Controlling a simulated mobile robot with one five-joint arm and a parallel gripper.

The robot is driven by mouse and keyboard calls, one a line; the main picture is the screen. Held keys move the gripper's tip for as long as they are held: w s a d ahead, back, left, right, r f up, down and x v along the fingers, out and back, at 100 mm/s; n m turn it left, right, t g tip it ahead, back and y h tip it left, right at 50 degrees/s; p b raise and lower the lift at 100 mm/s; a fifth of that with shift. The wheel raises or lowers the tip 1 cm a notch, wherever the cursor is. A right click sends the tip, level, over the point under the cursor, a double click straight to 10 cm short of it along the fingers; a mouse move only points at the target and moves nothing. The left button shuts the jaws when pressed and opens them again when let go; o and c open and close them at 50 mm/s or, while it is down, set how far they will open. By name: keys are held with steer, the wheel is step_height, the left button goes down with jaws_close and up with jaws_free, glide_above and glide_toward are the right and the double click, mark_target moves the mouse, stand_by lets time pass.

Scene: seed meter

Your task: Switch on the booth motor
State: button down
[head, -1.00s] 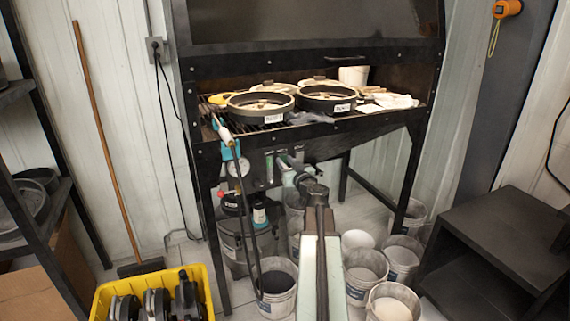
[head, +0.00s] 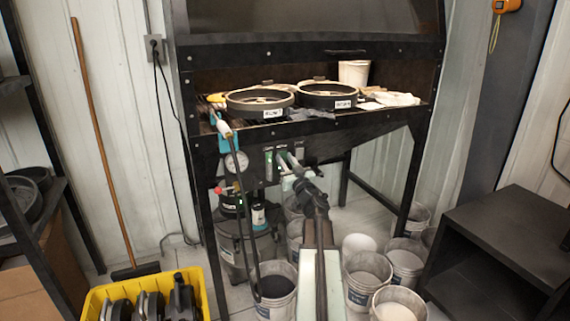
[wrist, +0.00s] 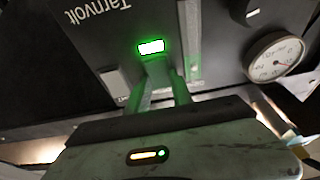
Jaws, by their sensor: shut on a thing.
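The booth's dark control panel (wrist: 105,45) shows in the wrist view, with "Tarnvolt" lettering upside down. A lit rectangle (wrist: 151,46), white with a green glow, shines on it just beyond my fingertips. My gripper (wrist: 158,75) reaches the panel, its two fingers converging on a small pale part that looks like the switch handle; the fingers mostly hide it. In the head view my gripper (head: 287,165) is at the panel under the booth's front edge, and my arm hides much of the contact. A round gauge (wrist: 275,57) is to the right in the wrist view.
The booth (head: 330,128) holds round pans and a white cup (head: 353,73). A hose hangs at its left front. Several buckets (head: 366,275) stand below. A yellow crate (head: 97,297) is at lower left, a dark shelf unit (head: 505,235) at right.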

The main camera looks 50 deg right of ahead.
steer(key=c, duration=1.1)
jaws_free()
steer(key=b+v, duration=0.2)
steer(key=v, duration=0.5)
steer(key=shift+s+a+f, duration=0.1)
steer(key=shift+s+a, duration=0.1)
steer(key=shift+s, duration=0.15)
